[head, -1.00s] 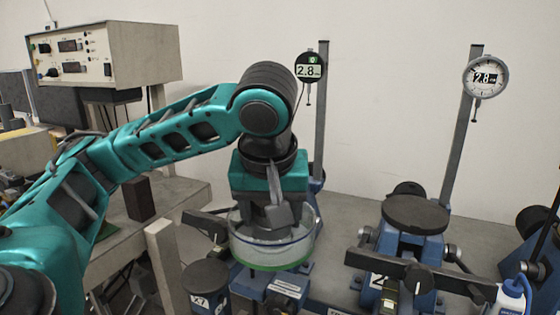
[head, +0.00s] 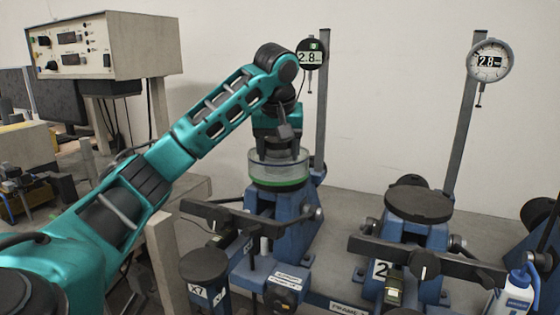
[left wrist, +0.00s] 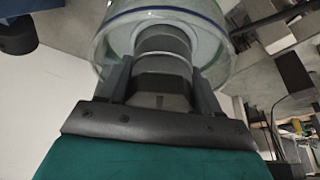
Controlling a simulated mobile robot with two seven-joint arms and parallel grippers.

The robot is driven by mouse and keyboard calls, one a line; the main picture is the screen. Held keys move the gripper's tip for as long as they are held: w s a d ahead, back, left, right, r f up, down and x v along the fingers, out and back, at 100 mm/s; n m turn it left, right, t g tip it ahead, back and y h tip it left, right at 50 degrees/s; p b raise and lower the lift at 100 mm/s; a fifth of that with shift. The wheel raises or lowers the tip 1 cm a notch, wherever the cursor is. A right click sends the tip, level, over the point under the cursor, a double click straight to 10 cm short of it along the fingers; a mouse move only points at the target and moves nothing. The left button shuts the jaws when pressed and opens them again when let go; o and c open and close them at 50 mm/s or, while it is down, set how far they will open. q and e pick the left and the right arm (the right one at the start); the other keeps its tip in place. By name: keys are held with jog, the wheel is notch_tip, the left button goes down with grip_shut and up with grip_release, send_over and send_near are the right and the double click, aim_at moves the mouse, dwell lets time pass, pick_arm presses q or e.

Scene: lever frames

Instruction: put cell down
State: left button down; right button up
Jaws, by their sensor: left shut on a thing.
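The cell (head: 279,179) is a clear round vessel with a green band at its base. My left gripper (head: 280,150) is shut on it from above. In the left wrist view the jaws (left wrist: 163,85) close on the grey knob of the cell (left wrist: 215,30). In the head view the cell appears upright at the top of the left blue lever frame (head: 297,232). Its base hides the frame's top, so I cannot tell whether it rests there or hovers just above. My right gripper is not in view.
The right lever frame (head: 399,238), marked 2, has a bare dark round plate (head: 419,204). A black-topped stand (head: 203,264) marked X7 is in front. Dial gauges (head: 309,55) (head: 489,61) sit on posts behind both frames. A bottle (head: 515,292) stands at right.

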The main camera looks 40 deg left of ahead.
pick_arm(q)
jog(key=w+a, duration=0.1)
jog(key=w+a+p, duration=0.1)
jog(key=w, duration=0.1)
jog(key=w+a+p, duration=0.1)
jog(key=w+a, duration=0.1)
jog(key=shift+a+r, duration=0.1)
jog(key=shift+r, duration=0.25)
jog(key=shift+w+a+f+p, duration=0.1)
jog(key=shift+w+a+p, duration=0.2)
jog(key=shift+w+p, duration=0.15)
jog(key=shift+w+a, duration=0.25)
jog(key=shift+a, duration=0.05)
jog(key=shift+f, duration=1.8)
jog(key=shift+f, duration=0.15)
jog(key=shift+c, duration=1)
grip_release()
jog(key=shift+s+d+f, duration=0.1)
jog(key=v, duration=1.2)
